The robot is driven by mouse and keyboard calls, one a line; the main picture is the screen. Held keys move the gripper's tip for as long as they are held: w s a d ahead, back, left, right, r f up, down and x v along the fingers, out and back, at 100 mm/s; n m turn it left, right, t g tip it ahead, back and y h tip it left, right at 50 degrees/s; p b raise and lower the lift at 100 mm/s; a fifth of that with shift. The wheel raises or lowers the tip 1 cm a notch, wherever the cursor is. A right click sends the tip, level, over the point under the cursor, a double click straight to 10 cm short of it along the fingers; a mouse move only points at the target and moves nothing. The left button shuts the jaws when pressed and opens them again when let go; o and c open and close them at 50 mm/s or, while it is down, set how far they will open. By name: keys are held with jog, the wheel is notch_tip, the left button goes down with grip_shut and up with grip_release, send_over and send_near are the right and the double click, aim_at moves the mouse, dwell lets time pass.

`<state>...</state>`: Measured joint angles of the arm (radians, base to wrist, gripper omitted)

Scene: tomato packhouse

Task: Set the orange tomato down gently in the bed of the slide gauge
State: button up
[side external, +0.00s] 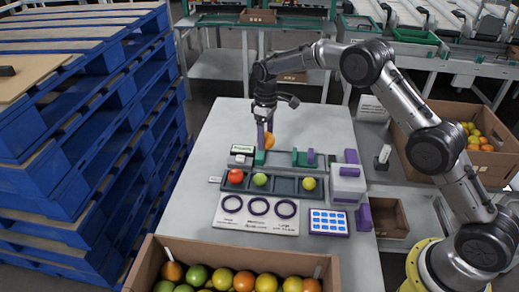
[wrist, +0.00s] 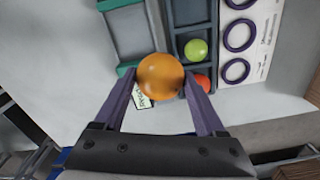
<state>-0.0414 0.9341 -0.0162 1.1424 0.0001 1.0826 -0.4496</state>
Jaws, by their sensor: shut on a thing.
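My gripper (side external: 264,134) is shut on the orange tomato (side external: 269,142), above the left end of the slide gauge. In the wrist view the tomato (wrist: 160,76) sits between the two purple fingers of my gripper (wrist: 159,82). The slide gauge (side external: 280,158) has a grey bed with green jaws; in the wrist view its bed (wrist: 127,32) lies beyond the tomato, up and to the left. The tomato hides part of the gauge's near end. I cannot tell the exact gap between tomato and bed.
A dark sectioned tray (side external: 284,186) in front of the gauge holds a red tomato (side external: 235,176), a green one (side external: 260,179) and a yellow-green one (side external: 309,183). A white ring card (side external: 257,225) and a keypad (side external: 328,221) lie nearer. A cardboard tomato box (side external: 232,248) stands at the front.

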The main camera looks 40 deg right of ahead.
jog(key=shift+m, duration=0.5)
jog(key=d+f, duration=0.2)
jog(key=d, duration=0.1)
jog(key=d+f, duration=0.1)
jog(key=d, duration=0.1)
jog(key=shift+w+d+f, duration=0.1)
jog(key=shift+w+f, duration=0.25)
jog(key=shift+w, duration=0.05)
jog(key=shift+s+d+f, duration=0.1)
jog(key=shift+d+f, duration=0.2)
jog(key=shift+d, duration=0.1)
jog(key=shift+f, duration=1.8)
jog(key=shift+f, duration=0.6)
jog(key=o, duration=0.9)
jog(key=shift+c, duration=1.2)
notch_tip(320, 180, up, 7)
